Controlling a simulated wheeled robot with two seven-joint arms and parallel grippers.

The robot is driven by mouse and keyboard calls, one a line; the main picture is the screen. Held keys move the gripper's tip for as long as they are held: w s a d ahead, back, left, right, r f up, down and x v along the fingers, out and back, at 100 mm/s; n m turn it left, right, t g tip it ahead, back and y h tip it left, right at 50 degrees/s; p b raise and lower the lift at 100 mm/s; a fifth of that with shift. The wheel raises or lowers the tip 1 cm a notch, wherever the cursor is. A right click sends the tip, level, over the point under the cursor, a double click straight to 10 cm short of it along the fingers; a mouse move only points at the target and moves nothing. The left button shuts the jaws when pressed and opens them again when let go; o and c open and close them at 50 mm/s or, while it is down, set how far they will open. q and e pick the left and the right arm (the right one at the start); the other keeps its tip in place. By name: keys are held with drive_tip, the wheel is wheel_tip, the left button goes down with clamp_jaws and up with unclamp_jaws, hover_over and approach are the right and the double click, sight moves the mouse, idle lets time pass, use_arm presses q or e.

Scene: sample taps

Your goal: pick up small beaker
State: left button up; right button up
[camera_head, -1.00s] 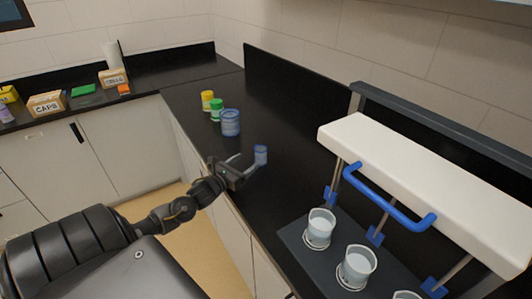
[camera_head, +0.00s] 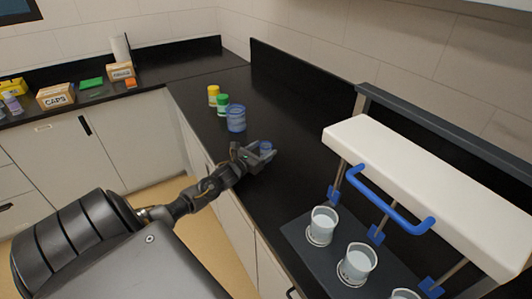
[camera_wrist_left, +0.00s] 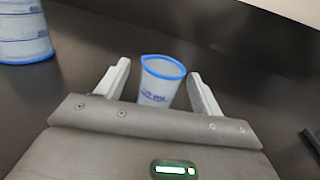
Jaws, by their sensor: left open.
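The small beaker (camera_head: 266,147) is a translucent cup with a blue rim on the black counter. In the left wrist view the small beaker (camera_wrist_left: 160,80) stands between the two pale fingers of my left gripper (camera_wrist_left: 160,84), with a gap showing on each side near the rim. Its lower part is hidden behind the gripper body. In the head view my left gripper (camera_head: 262,154) is open and low over the counter around the beaker. My right gripper is not in view.
A larger blue beaker (camera_head: 236,119) stands behind, with green (camera_head: 223,105) and yellow (camera_head: 213,94) containers beyond it. To the right, a white tap unit (camera_head: 420,185) with a blue handle (camera_head: 385,205) overhangs several clear beakers (camera_head: 321,226). The counter between is clear.

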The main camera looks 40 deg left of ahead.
sight(269, 145)
use_arm(q)
drive_tip(key=w+p, duration=0.1)
drive_tip(key=w, duration=0.3)
drive_tip(key=shift+r, duration=0.1)
drive_tip(key=shift+c, duration=0.5)
drive_tip(key=c, duration=0.9)
